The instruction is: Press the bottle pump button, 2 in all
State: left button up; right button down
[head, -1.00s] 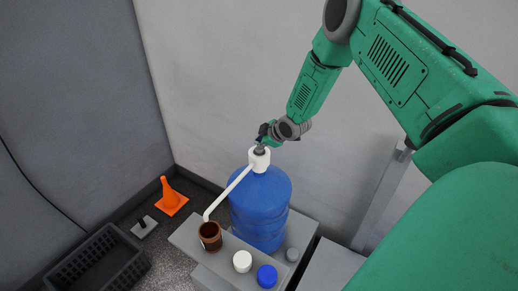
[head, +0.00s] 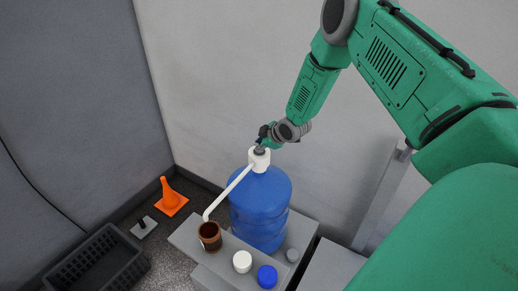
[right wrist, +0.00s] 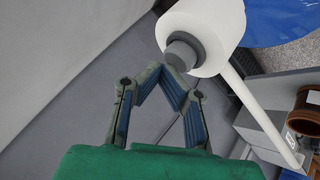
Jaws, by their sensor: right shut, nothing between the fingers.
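The blue bottle (head: 260,205) stands upright on a grey stand. A white pump (head: 259,162) sits on its top, with a long white spout running down to the left, its end over a brown cup (head: 210,236). In the right wrist view the pump (right wrist: 213,32) shows with its grey button (right wrist: 184,54). My right gripper (head: 260,149) is shut and empty, at the pump's top. In the right wrist view its fingertips (right wrist: 160,70) are close beside the button; I cannot tell whether they touch it. My left gripper is not in view.
A white cap (head: 242,261), a blue cap (head: 267,276) and a small grey cap (head: 292,255) are on the stand by the bottle. A black crate (head: 97,262) and an orange cone (head: 171,198) are on the floor at left. Walls stand close behind.

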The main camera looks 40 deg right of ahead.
jog(key=shift+s+f+b, duration=0.15)
jog(key=shift+f+b, duration=0.35)
jog(key=shift+f, duration=0.3)
dwell(0.8)
jog(key=shift+r, duration=0.1)
jog(key=shift+d+r+p, duration=0.2)
jog(key=shift+r+p, duration=0.7)
jog(key=shift+r, duration=0.1)
jog(key=shift+a+r, duration=0.1)
jog(key=shift+r, duration=0.1)
notch_tip(320, 180, up, 5)
jog(key=p, duration=0.4)
jog(key=shift+f, duration=0.1)
dwell(1.3)
